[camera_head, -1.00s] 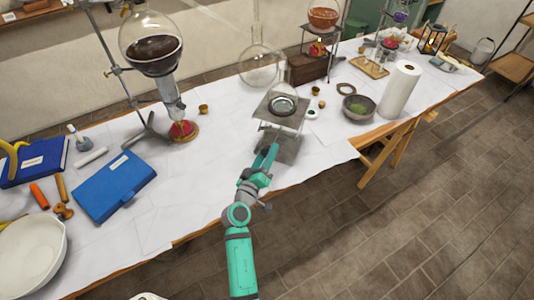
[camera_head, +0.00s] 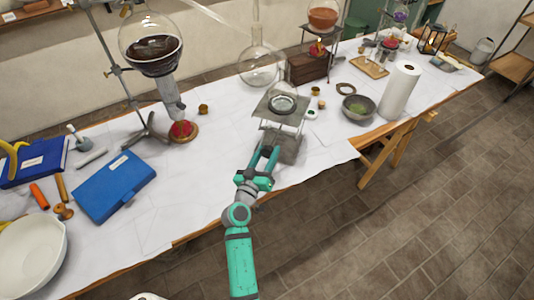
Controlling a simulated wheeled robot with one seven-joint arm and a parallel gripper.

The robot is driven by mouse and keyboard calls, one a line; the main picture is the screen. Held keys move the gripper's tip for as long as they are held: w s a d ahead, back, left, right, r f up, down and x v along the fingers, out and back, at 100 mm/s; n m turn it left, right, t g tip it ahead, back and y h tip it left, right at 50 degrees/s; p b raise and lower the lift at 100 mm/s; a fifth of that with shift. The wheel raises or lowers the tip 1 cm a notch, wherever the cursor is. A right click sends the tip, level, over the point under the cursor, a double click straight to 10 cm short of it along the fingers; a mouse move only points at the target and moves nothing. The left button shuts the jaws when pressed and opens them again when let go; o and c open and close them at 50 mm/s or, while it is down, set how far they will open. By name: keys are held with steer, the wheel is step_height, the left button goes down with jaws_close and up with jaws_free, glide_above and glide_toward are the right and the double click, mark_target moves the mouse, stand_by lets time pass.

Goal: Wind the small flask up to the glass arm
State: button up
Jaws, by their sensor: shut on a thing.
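The small clear flask (camera_head: 285,88) stands upright on the square metal top plate (camera_head: 269,111) of a lifting stand, near the table's front edge. A dark ring shows through its bottom. The glass arm (camera_head: 207,11) slants down from the upper left, with its far end hard to make out. My gripper (camera_head: 266,155) reaches in from the front, low against the stand's near side. It is shut on the stand's turning knob, which its fingers hide.
A larger clear flask (camera_head: 260,66) stands behind the stand. A big dark-filled glass vessel (camera_head: 152,48) is at left, a grey bowl (camera_head: 358,107) and paper roll (camera_head: 400,92) at right. A blue case (camera_head: 113,186) lies front left. Bare cloth lies left of my gripper.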

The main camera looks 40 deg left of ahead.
steer(key=shift+f, duration=0.15)
steer(key=o, duration=1.1)
steer(key=shift+c, duration=0.2)
steer(key=shift+s, duration=0.1)
steer(key=v, duration=1)
steer(key=shift+s, duration=0.3)
steer(key=shift+d, duration=0.15)
